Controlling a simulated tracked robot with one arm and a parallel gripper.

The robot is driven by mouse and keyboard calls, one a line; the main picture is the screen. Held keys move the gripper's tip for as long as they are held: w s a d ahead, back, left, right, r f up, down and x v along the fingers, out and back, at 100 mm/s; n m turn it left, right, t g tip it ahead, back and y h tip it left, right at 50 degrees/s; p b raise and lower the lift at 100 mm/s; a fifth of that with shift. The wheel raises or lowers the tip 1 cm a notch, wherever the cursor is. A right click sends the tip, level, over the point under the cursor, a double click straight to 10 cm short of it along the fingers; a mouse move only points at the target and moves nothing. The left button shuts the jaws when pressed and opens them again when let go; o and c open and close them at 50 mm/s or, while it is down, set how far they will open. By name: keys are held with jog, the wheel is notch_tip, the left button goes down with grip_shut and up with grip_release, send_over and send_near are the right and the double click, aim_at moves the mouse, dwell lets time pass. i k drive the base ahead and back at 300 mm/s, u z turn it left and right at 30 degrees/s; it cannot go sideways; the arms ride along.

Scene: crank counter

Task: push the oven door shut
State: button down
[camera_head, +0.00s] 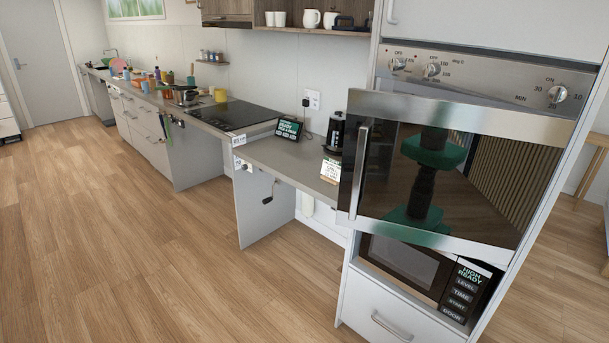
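The oven door (480,185) is a dark glass panel with a steel frame, in the right half of the view. A vertical steel handle (360,172) runs along its left side. The door stands partly open: its left edge juts out past the cabinet's left side, and its right edge stays close to the cabinet. A dark gap shows above it, below the control panel (480,75) with its knobs. The glass shows a dark and green shape that looks like a reflection. My gripper is not directly in view, and the oven's inside is hidden.
A microwave (410,262) and a drawer (385,325) sit below the oven. A lowered counter (285,160) with a crank (268,193) and a black coffee maker (335,130) stands to the left. The wooden floor (130,240) in front is clear.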

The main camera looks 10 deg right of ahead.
aim_at(467, 179)
jog(key=i, duration=1.2)
jog(key=z, duration=0.5)
